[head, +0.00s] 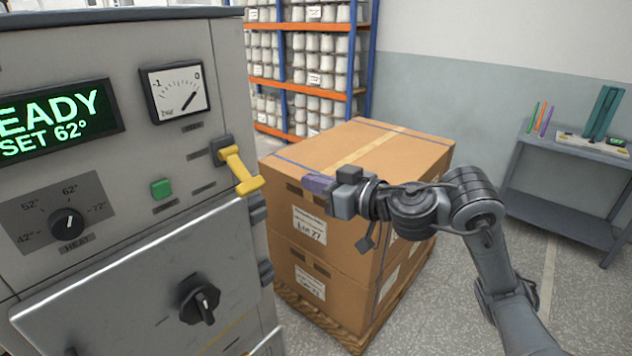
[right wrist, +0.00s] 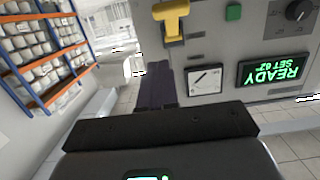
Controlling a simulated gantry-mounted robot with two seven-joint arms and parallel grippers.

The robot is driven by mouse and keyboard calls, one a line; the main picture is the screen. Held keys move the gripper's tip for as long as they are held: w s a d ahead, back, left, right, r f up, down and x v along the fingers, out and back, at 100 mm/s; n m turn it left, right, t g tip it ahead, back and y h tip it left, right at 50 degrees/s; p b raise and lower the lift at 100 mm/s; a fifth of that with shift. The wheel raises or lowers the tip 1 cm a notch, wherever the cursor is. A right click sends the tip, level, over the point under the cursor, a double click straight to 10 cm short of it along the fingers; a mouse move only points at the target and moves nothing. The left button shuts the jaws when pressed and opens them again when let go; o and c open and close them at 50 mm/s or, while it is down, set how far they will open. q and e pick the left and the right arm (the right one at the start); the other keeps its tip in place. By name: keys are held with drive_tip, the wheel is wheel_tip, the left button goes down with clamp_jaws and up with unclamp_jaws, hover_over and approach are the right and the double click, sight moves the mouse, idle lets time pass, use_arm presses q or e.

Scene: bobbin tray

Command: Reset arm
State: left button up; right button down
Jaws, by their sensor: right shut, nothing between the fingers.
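My right arm comes in from the lower right in the head view. Its gripper (head: 318,183) is shut and empty, with purple fingers pointing left toward the machine. It is in front of the stacked cartons, to the right of a yellow lever handle (head: 240,170) and apart from it. In the right wrist view the shut purple fingers (right wrist: 155,86) show beside the gauge (right wrist: 205,80), with the yellow lever (right wrist: 171,18) above them. My left gripper is not in view.
The grey machine (head: 120,200) fills the left, with a green display (head: 50,118), a green button (head: 161,189) and a black knob (head: 199,303). Strapped cartons (head: 350,220) stand on a pallet (head: 320,318) behind my right gripper. Shelves (head: 312,27) of bobbins and a side table (head: 560,150) stand behind.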

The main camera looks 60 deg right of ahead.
drive_tip(key=s+a+f+m+g+y+p, duration=0.15)
drive_tip(key=a+f, duration=0.35)
drive_tip(key=f, duration=0.5)
drive_tip(key=s+a+f+m+g+y, duration=0.1)
drive_tip(key=a+f+g, duration=0.1)
drive_tip(key=a+f, duration=0.5)
drive_tip(key=s+a+f+m+g+y+p, duration=0.1)
drive_tip(key=a+f+g+y, duration=0.1)
drive_tip(key=f, duration=1)
drive_tip(key=s+a+f+n+g+h+p, duration=0.1)
drive_tip(key=s+a+f+n+g+h, duration=0.1)
drive_tip(key=s+a+f+n+g, duration=0.65)
drive_tip(key=s+r+p, duration=0.2)
drive_tip(key=r+p, duration=1.5)
drive_tip(key=p, duration=0.2)
drive_tip(key=s+r+m+t+p, duration=0.1)
drive_tip(key=s+r+p, duration=0.1)
drive_tip(key=r+p, duration=1.6)
drive_tip(key=shift+s+a+m+p, duration=0.25)
drive_tip(key=shift+s+m+p, duration=0.1)
drive_tip(key=shift+p, duration=0.15)
